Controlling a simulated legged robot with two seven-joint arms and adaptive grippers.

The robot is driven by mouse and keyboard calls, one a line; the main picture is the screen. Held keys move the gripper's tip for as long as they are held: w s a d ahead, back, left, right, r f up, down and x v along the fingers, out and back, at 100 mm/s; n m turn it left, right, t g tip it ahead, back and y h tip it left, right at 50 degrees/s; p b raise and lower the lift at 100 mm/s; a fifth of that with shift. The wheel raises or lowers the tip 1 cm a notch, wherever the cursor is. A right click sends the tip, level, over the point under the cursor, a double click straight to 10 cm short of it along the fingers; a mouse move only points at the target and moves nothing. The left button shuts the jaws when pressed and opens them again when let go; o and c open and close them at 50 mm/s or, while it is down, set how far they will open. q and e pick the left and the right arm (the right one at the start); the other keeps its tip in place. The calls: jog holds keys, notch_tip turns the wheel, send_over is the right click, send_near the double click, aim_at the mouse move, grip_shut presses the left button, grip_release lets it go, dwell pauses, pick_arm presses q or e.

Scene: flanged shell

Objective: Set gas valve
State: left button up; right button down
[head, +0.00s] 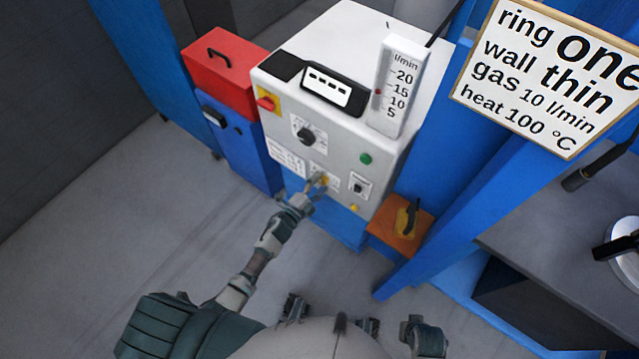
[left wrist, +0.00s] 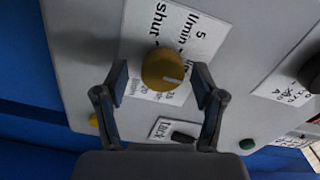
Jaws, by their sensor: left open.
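The gas valve is a yellow knob (left wrist: 162,68) on the light grey front panel, over a white label with "5 l/min" and "shut" on it. A pale mark on the knob points right and slightly down in the left wrist view. My left gripper (left wrist: 160,80) is open, with one finger on each side of the knob; I cannot tell whether they touch it. In the head view the left gripper (head: 314,190) is at the panel's lower part and partly hides the knob. The flow gauge (head: 402,85) has a red marker around 10 to 15 l/min. My right gripper is not in view.
A sign (head: 550,75) reads "gas 10 l/min" and "heat 100 °C". The grey machine (head: 325,130) also has a black dial (head: 305,135), a red-and-yellow switch (head: 267,102) and a green button (head: 366,159). An orange box (head: 400,230) stands right; open floor lies left.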

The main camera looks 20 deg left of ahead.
pick_arm(q)
jog(key=v, duration=1.1)
jog(key=shift+s+a, duration=0.15)
jog(key=shift+s, duration=0.25)
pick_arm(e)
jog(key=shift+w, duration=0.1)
pick_arm(q)
jog(key=shift+f, duration=0.15)
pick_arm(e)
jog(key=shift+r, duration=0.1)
pick_arm(q)
jog(key=s+a+f+n+g+y+p, duration=0.4)
jog(key=s+f+n+g+y, duration=0.3)
jog(key=f+n, duration=0.55)
jog(key=s+d+f+n+g+p, duration=0.1)
jog(key=s+f+g, duration=0.1)
jog(key=s, duration=0.4)
jog(key=s+f+n+g, duration=0.2)
jog(key=s+f+g, duration=0.1)
jog(key=s, duration=0.4)
jog(key=s+d+f+n+g+h+p, duration=0.1)
jog(key=s+f+g, duration=0.2)
jog(key=s+f, duration=0.2)
jog(key=shift+s+d+p, duration=0.35)
jog(key=shift+s, duration=0.75)
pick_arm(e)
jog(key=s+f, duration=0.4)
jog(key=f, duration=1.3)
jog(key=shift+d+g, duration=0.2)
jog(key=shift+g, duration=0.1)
